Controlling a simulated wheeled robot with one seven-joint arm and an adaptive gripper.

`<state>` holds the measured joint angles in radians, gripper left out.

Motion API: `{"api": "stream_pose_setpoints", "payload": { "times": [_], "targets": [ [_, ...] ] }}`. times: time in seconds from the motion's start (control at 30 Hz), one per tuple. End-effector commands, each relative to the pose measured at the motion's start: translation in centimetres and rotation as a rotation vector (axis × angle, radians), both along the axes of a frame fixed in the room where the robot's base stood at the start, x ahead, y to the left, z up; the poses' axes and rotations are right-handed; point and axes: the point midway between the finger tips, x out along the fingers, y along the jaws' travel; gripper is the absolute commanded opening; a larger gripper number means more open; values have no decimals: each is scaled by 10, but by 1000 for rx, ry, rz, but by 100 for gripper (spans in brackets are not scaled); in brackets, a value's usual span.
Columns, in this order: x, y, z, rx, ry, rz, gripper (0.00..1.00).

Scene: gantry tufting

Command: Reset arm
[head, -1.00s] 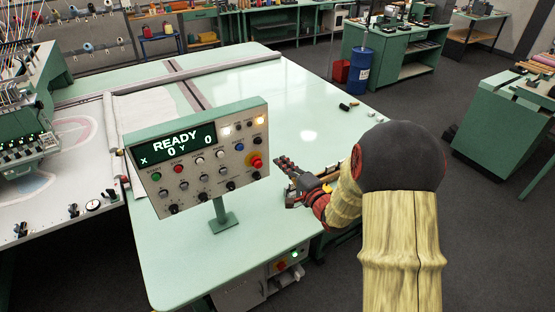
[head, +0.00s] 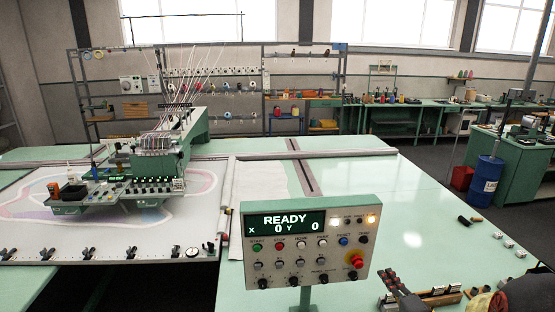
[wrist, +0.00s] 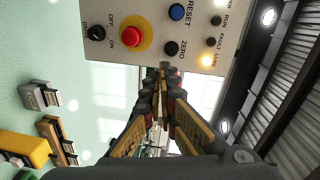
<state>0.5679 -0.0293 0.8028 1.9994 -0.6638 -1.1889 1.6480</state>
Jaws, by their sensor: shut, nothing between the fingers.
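My gripper (head: 389,279) is at the lower right of the head view, to the right of the control panel (head: 312,241) and over the green table. Most of my arm is cut off by the frame. In the wrist view my gripper (wrist: 163,72) has its fingers brought together, with nothing between them. The control panel (wrist: 185,25) fills the top of that view, with its red knob, blue button and a lit amber lamp. The panel's screen reads READY, X 0, Y 0 in the head view.
The green table (head: 400,200) is largely clear right of the panel. Small wooden-and-black items (head: 440,297) lie beside my gripper. The tufting head (head: 155,165) stands over the frame at left. A blue drum (head: 486,180) stands beyond the table. A yellow block (wrist: 25,148) shows at wrist-view lower left.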

Motion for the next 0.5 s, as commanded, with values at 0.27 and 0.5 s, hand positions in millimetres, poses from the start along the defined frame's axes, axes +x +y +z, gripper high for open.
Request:
{"api": "stream_pose_setpoints", "payload": {
  "times": [0.27, 0.5],
  "targets": [
    [-48, -43, -106, -424, 471, -52, 0],
    [-121, -54, -128, -735, 872, 75, 0]
  ]
}}
